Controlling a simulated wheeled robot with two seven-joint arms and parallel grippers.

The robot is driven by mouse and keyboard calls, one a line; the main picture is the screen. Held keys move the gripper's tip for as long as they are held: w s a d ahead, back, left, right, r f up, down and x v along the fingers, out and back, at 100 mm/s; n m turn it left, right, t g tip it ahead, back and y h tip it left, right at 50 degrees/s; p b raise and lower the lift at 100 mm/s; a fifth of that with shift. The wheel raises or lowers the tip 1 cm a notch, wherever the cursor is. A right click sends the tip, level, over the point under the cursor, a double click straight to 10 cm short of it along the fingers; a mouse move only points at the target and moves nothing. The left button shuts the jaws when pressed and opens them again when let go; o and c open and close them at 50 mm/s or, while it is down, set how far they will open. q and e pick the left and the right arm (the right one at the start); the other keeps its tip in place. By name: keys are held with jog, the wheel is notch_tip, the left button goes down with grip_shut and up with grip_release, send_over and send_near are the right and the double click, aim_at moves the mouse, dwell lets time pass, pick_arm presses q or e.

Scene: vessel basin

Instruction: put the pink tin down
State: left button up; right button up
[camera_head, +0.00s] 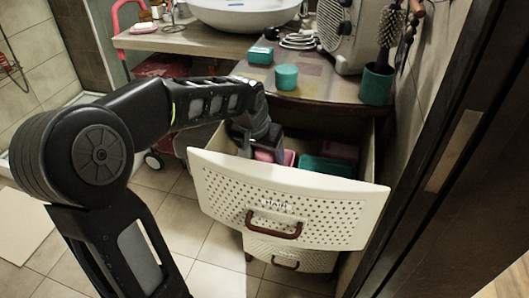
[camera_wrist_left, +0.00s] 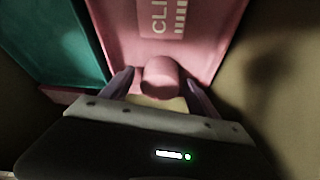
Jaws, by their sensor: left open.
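The pink tin (camera_wrist_left: 160,77), small and round, is between the two fingertips of my left gripper (camera_wrist_left: 158,90) in the left wrist view. The fingers are apart, one on each side of it. Behind it is a larger pink box (camera_wrist_left: 190,40) with a pale label; whether the tin touches this box I cannot tell. In the head view my left gripper (camera_head: 262,150) reaches down into the open white drawer (camera_head: 285,205), where some pink shows beside it. The drawer front hides the tin's underside. My right gripper is not in view.
A teal box (camera_head: 325,167) lies in the drawer to the right of my gripper; it also shows in the left wrist view (camera_wrist_left: 55,40). Above, the counter (camera_head: 325,88) holds a teal tin (camera_head: 286,77), a teal box (camera_head: 261,55) and a cup with a brush (camera_head: 377,84).

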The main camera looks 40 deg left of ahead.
pick_arm(q)
jog(key=p+v, duration=0.1)
jog(key=v, duration=1.1)
jog(key=shift+p, duration=0.35)
jog(key=shift+w+r, duration=0.1)
dwell(2.3)
